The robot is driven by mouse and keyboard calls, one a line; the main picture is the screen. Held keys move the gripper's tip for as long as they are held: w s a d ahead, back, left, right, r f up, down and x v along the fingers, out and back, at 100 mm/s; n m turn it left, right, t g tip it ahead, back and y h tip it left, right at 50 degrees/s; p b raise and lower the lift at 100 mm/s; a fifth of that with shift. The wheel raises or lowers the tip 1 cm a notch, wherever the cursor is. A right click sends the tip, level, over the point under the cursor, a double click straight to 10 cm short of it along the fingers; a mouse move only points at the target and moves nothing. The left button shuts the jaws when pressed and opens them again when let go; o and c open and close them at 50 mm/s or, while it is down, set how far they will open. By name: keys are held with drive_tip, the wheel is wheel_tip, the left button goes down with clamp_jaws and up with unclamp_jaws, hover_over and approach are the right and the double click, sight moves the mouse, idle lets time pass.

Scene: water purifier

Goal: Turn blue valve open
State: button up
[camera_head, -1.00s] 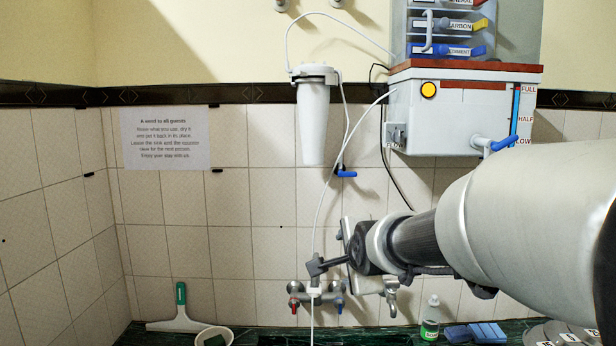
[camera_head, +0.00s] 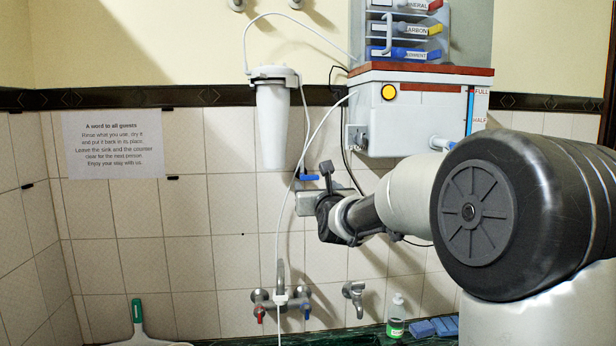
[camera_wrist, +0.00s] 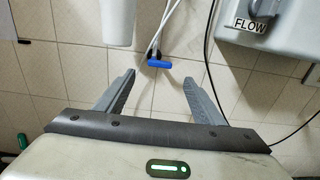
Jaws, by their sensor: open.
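A small blue valve (camera_head: 309,177) sits on the wall tubing, just below and to the right of the white filter housing (camera_head: 271,125). In the wrist view its blue handle (camera_wrist: 159,64) lies roughly level, just past and between the fingertips, with white tubes rising from it. My gripper (camera_wrist: 159,78) is open and empty, a finger on each side of the handle's line. In the head view my gripper (camera_head: 327,173) is just right of the valve, with a dark finger pointing up. I cannot tell whether it touches the valve.
The white tank (camera_head: 415,120) stands out from the wall on the upper right, its FLOW fitting (camera_wrist: 254,12) close by in the wrist view. White tubes and a black cable hang near the valve. The sink faucet (camera_head: 281,296) is below.

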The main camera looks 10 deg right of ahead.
sight(310, 179)
drive_tip(key=w+p, duration=0.3)
drive_tip(key=w, duration=0.9)
drive_tip(key=shift+w+p, duration=0.2)
drive_tip(key=shift+p, duration=0.15)
drive_tip(key=c, duration=1)
